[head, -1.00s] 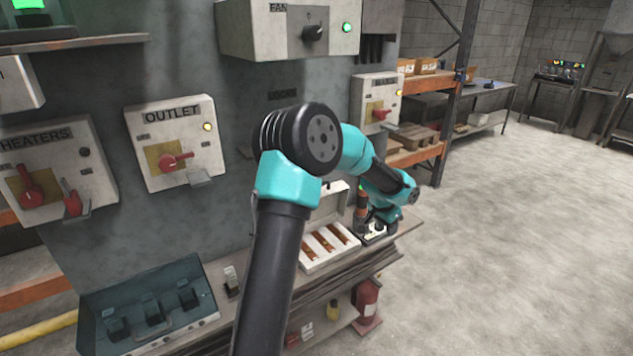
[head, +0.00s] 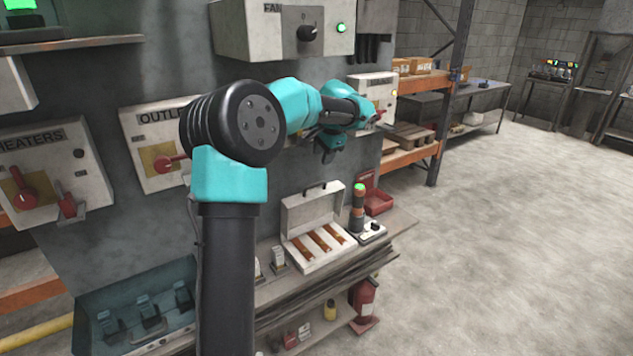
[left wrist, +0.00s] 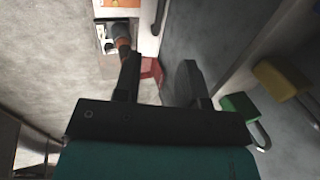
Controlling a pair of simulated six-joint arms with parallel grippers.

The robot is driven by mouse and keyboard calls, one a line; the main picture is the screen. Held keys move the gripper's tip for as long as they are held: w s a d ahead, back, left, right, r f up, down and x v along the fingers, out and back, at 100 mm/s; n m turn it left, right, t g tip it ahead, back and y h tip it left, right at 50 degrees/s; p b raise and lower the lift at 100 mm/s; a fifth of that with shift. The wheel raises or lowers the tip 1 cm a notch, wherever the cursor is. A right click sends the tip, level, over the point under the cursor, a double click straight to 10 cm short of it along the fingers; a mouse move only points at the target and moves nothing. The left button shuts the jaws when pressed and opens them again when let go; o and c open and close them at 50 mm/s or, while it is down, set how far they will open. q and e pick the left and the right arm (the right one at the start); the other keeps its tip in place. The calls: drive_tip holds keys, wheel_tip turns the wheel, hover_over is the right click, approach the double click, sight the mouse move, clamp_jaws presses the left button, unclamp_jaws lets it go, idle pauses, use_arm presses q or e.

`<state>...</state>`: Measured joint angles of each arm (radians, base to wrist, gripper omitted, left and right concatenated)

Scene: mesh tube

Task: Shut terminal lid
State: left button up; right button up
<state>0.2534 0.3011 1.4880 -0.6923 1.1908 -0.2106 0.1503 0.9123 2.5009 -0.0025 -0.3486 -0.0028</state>
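The terminal box (head: 325,248) is white, with several copper-coloured bars inside, and stands on the shelf in the head view. Its lid (head: 310,210) stands raised at the back, with a dark handle on its top edge. My left gripper (head: 327,157) hangs above the lid, apart from it, near the wall panels. In the left wrist view its two dark fingers (left wrist: 158,80) are spread with nothing between them. A white and orange part at the top edge there may be the box; I cannot be sure. My right gripper is not in view.
A signal lamp (head: 358,206) with a green top stands right of the box, and a red bin (head: 379,202) lies behind it. An open grey-green case (head: 135,300) is at the lower left. The FAN panel (head: 285,30) juts out above my arm.

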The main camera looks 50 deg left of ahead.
sight(316, 184)
use_arm(q)
drive_tip(key=x, duration=1.1)
drive_tip(key=shift+f, duration=0.3)
clamp_jaws()
